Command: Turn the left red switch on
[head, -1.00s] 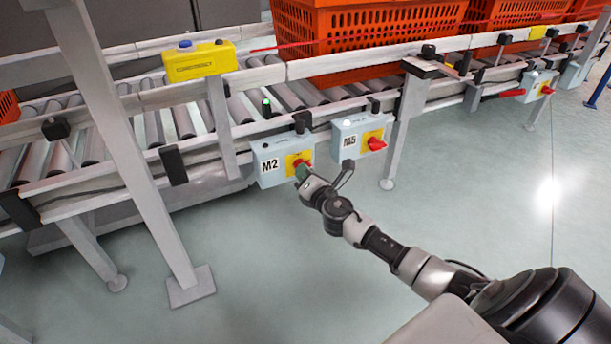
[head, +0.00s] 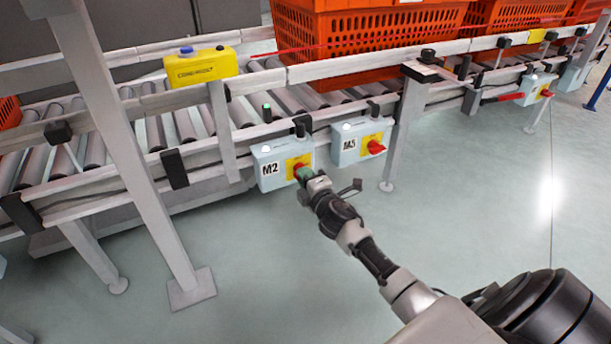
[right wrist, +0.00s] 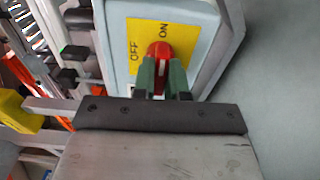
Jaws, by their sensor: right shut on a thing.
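The left red switch (head: 298,166) is on the yellow plate of the light-blue M2 box (head: 268,170), under the conveyor rail. My right gripper (head: 304,175) is at this switch. In the right wrist view the red switch (right wrist: 159,48) sits between the green fingers of my right gripper (right wrist: 162,72), which is shut on it. The yellow plate (right wrist: 137,35) there reads OFF and ON. The fingers partly hide the switch, and its exact setting is hard to tell. The right red switch (head: 375,147) is on the M5 box (head: 348,142). My left gripper is not in view.
Orange totes (head: 370,45) stand on the roller conveyor. A yellow box (head: 200,67) with a blue button sits on the rail. A grey post (head: 402,135) stands right of M5. The floor in front is clear.

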